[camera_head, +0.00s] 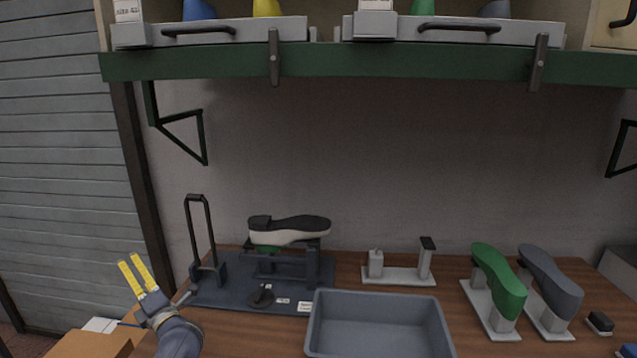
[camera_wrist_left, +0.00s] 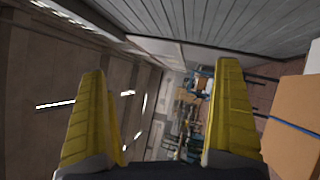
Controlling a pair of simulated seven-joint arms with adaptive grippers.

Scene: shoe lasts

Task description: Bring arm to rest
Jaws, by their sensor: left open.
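My left gripper (camera_head: 133,275) is at the lower left in the head view, its two yellow fingers pointing up and spread apart. It is open and empty, left of the dark press stand (camera_head: 220,293) and apart from it. In the left wrist view the two fingers (camera_wrist_left: 155,120) show with a clear gap and nothing between them. A shoe sole with a white side (camera_head: 290,230) lies upside down on the stand, with a bit of green last (camera_head: 267,249) under it. My right gripper is not in view.
A grey bin (camera_head: 380,297) stands at the front middle of the wooden table. A green last (camera_head: 498,280) and a grey last (camera_head: 551,281) stand on holders at right, near an empty holder (camera_head: 398,276). A cardboard box (camera_head: 88,344) is at lower left. A green shelf (camera_head: 400,63) hangs above.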

